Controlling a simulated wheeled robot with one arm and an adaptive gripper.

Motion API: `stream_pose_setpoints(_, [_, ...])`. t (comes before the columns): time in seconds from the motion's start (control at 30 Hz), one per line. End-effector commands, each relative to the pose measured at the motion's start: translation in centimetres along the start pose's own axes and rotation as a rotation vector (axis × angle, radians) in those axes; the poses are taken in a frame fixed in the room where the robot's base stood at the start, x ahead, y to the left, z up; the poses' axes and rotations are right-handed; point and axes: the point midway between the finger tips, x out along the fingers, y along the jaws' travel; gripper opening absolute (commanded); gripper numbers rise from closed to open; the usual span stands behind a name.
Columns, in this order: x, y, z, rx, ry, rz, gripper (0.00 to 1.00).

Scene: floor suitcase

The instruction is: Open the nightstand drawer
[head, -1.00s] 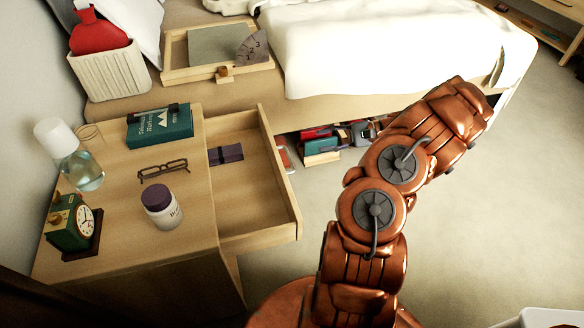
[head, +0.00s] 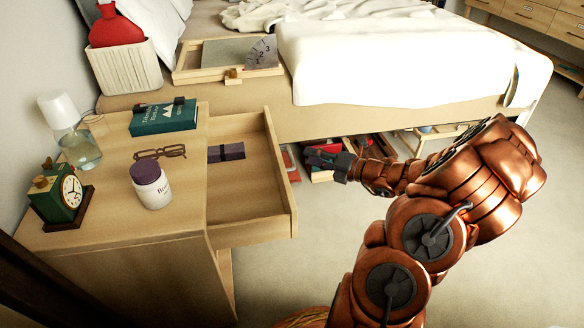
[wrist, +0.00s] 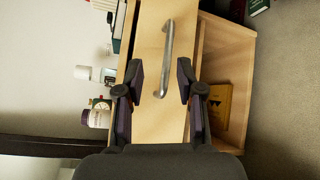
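The nightstand (head: 190,222) stands at the left in the head view. Its drawer (head: 268,215) is pulled out to the right, with a small dark purple item (head: 226,152) inside. My gripper (head: 318,158) is to the right of the drawer front, apart from it. In the wrist view the drawer front (wrist: 148,45) faces me with its metal bar handle (wrist: 167,55) between the fingers. My gripper (wrist: 160,80) is open there, one finger on each side of the handle, holding nothing. In the head view the handle is hidden behind the drawer front.
On the nightstand top are an alarm clock (head: 62,194), a bottle (head: 151,185), glasses (head: 160,152), a green book (head: 163,117) and a carafe (head: 75,140). The bed (head: 400,65) stands behind, with items stored underneath.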

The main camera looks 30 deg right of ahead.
Motion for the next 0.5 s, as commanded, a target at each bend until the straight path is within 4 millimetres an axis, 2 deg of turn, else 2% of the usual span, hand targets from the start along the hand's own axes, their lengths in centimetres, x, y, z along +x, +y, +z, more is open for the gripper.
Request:
stream_pose_setpoints(0.1, [0.1,-0.8,-0.7,0.130,-0.017,-0.020,0.37])
stream_pose_setpoints(0.2, [0.3,-1.0,-0.9,0.182,-0.023,-0.030,0.37])
stream_pose_setpoints(0.37, [1.2,-1.1,-1.0,0.193,-0.022,-0.031,0.37])
stream_pose_setpoints(0.5, [2.8,-1.3,-1.0,0.190,-0.021,-0.030,0.37])
